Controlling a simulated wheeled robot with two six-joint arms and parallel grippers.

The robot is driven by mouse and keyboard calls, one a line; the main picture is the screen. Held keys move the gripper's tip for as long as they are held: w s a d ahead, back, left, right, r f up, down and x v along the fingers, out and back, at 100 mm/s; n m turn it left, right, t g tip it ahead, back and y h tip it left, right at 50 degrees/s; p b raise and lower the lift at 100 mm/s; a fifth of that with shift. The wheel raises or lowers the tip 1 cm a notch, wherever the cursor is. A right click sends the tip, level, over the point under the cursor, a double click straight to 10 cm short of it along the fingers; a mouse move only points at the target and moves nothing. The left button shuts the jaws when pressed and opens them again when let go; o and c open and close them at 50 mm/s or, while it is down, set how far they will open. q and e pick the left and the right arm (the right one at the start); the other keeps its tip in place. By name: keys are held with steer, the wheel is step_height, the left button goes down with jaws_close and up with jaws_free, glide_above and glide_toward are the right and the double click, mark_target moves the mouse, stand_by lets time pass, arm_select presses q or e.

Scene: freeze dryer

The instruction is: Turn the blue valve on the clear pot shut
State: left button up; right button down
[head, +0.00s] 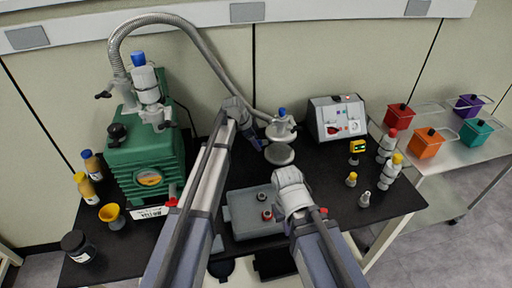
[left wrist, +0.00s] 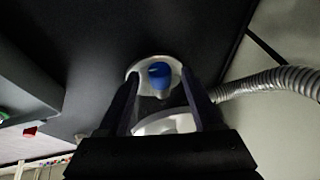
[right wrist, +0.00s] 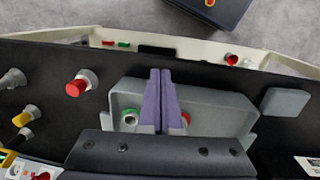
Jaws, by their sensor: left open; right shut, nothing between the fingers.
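The clear pot (head: 281,130) stands on the black table right of the hose, with the blue valve (head: 282,112) on top. My left gripper (head: 258,143) is open beside the pot, on its left. In the left wrist view the blue valve (left wrist: 160,74) shows between the two spread fingers, with the pale pot top (left wrist: 146,68) around it; I cannot tell whether the fingers touch anything. My right gripper (right wrist: 160,100) is shut and empty above the grey tray (right wrist: 215,105). In the head view its fingertips are hidden behind its own wrist.
A grey hose (head: 188,30) arches from the green pump (head: 145,155) to the pot. A control box (head: 338,118) stands right of the pot. Small bottles (head: 388,146) crowd the table's right side.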

arm_select(q)
steer(key=shift+w+d+f, duration=0.1)
steer(key=shift+f, duration=0.25)
steer(key=shift+r, duration=0.1)
jaws_close()
stand_by(0.3)
